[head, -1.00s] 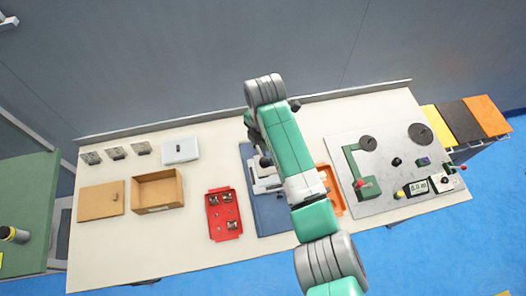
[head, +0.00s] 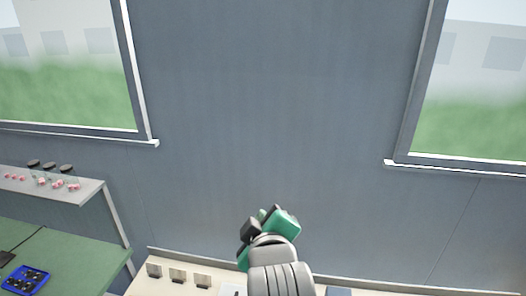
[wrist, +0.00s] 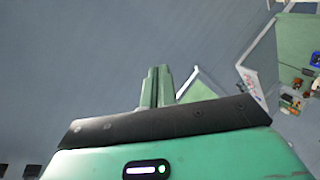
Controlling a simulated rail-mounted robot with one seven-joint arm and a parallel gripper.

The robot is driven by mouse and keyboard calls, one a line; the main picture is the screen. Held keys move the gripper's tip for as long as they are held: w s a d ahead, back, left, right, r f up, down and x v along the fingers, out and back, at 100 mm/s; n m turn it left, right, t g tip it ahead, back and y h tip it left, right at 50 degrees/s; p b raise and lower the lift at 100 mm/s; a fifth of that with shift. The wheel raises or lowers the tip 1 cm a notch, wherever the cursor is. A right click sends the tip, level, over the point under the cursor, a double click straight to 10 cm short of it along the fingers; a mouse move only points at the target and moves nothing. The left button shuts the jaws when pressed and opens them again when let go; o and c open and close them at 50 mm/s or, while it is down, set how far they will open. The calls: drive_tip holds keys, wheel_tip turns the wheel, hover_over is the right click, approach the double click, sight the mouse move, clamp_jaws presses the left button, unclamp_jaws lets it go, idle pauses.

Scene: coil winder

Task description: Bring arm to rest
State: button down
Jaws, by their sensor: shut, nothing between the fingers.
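In the wrist view my gripper (wrist: 157,82) shows as two green fingers side by side, pressed together, with nothing between them. They point away from the camera past a dark bar. In the head view my arm is folded up at the bottom centre, in front of the grey wall. Its green and dark end parts stand above the back edge of the bench (head: 142,284). The fingers cannot be made out in that view.
Small grey blocks (head: 177,275) sit along the back of the bench. A green table (head: 75,262) with a blue tray (head: 26,280) stands at left, below a shelf (head: 80,190) with small parts. The wall between the two windows is bare.

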drive_tip(key=s+r+m+t+h, duration=0.1)
drive_tip(key=s+r+m+t, duration=0.9)
drive_tip(key=s+r, duration=1.1)
wheel_tip(320, 180, up, 3)
drive_tip(key=shift+s+f+m+t, duration=0.1)
drive_tip(key=shift+s+m+t, duration=0.3)
drive_tip(key=shift+m, duration=0.4)
drive_tip(key=shift+w, duration=0.1)
